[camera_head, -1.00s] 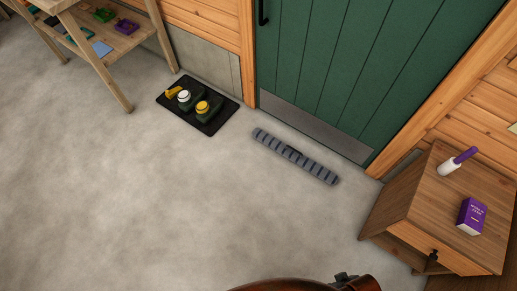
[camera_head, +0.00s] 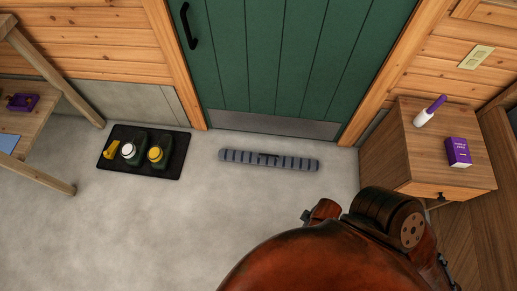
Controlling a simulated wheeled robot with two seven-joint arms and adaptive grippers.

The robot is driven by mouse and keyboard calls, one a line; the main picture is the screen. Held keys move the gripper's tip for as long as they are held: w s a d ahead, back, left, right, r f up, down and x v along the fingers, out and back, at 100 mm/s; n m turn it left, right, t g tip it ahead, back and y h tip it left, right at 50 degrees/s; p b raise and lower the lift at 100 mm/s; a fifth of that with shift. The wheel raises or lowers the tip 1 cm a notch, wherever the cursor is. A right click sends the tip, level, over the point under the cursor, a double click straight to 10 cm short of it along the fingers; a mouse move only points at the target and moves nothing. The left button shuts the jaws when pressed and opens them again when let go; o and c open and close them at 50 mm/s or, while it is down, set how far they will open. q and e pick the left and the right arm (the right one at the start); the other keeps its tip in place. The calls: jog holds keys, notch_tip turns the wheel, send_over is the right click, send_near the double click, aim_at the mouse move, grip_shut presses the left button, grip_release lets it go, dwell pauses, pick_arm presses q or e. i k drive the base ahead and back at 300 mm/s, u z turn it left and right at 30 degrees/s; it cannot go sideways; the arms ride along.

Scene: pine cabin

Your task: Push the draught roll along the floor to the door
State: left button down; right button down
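The draught roll (camera_head: 245,157), a grey striped tube, lies on the floor just in front of the green door (camera_head: 265,60). It is nearly parallel to the door's metal kick plate (camera_head: 275,124), with a narrow strip of floor between them. A small dark piece shows at its middle. A reddish-brown part of my own arm fills the bottom right of the view, nearer to me than the roll. Neither gripper's fingers can be seen.
A black mat (camera_head: 118,160) with dark green containers and a yellow item lies left of the roll. A wooden cabinet (camera_head: 400,150) with a purple box (camera_head: 458,152) and a purple-handled item (camera_head: 430,111) stands right. A wooden shelf (camera_head: 45,105) is far left. Floor in front is clear.

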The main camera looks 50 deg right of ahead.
aim_at(230, 155)
jog(key=z, duration=0.45)
jog(key=i, duration=0.85)
jog(key=z, duration=0.75)
jog(key=i, duration=0.3)
jog(key=z, duration=0.3)
